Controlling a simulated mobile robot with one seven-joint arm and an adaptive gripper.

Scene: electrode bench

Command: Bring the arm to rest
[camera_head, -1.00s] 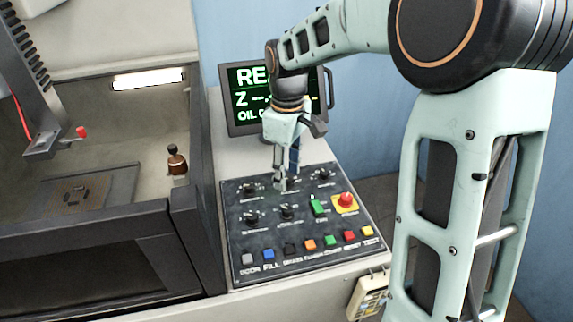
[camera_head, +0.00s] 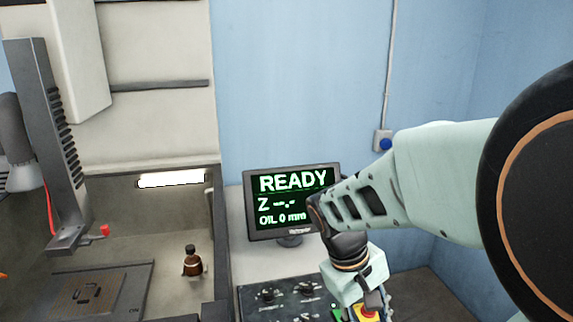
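My arm reaches in from the right, and my gripper (camera_head: 372,303) hangs at its end, over the right side of the control panel (camera_head: 262,311). Its fingers are at the bottom edge of the picture, mostly hidden or cut off, so I cannot tell whether they are open or shut. The red emergency button on its yellow base (camera_head: 366,312) shows partly behind the gripper. The screen (camera_head: 291,200) reads "READY", "Z --.-" and "OIL 0 mm"; my wrist covers its lower right corner.
At left is the machine's lit work tank, with a dark plate (camera_head: 88,295) and a small brown bottle (camera_head: 191,262). A grey column (camera_head: 45,130) with a red-tipped part stands above. A blue wall (camera_head: 300,80) with a cable and blue-buttoned box (camera_head: 384,142) is behind.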

